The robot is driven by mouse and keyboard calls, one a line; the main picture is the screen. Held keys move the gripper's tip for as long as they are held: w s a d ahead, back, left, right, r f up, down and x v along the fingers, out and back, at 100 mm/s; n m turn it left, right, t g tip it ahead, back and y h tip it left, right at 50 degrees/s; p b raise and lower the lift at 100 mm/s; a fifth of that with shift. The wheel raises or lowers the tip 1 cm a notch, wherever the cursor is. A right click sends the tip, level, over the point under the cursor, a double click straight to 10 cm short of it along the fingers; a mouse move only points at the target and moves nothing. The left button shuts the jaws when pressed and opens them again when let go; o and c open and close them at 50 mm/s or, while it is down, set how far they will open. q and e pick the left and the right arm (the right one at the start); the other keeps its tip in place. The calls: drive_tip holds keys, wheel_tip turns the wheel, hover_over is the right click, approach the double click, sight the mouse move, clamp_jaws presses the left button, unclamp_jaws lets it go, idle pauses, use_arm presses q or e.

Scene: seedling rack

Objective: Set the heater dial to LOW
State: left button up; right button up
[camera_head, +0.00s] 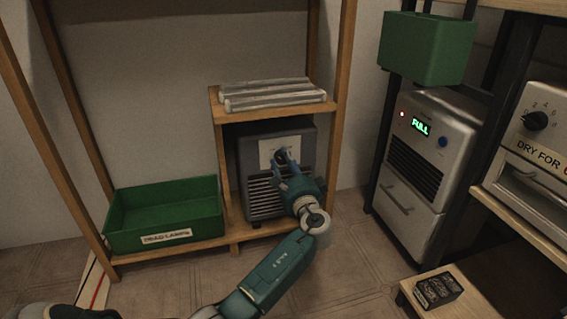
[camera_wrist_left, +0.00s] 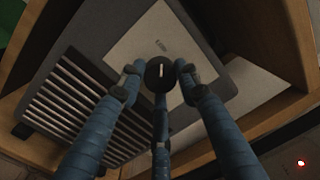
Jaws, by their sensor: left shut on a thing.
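The heater (camera_head: 262,194) is a grey box with a slatted grille, standing in the lower wooden shelf bay. A pale plate with the round black dial (camera_wrist_left: 159,73) is on its upper front. The dial has a white pointer mark, and small lettering sits just above it, too small to read. My left gripper (camera_head: 281,166) reaches to the dial in the head view. In the left wrist view its blue fingers (camera_wrist_left: 158,84) are around the dial and closed on it. In the head view the gripper hides most of the dial. My right gripper is not in view.
A green bin labelled "DEAD LAMPS" (camera_head: 163,205) stands left of the heater. White tubes (camera_head: 272,95) lie on the shelf above. A white machine showing "FULL" (camera_head: 429,160) stands right, beneath a green box (camera_head: 427,48). A dark small box (camera_head: 438,290) lies on a low wooden surface.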

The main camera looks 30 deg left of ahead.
use_arm(q)
drive_tip(key=shift+w+d+f, duration=0.15)
drive_tip(key=shift+w+d, duration=0.05)
drive_tip(key=shift+d, duration=0.2)
drive_tip(key=o, duration=1.2)
drive_tip(key=shift+c, duration=0.2)
drive_tip(key=v, duration=0.7)
drive_tip(key=shift+s, duration=0.2)
drive_tip(key=shift+d, duration=0.15)
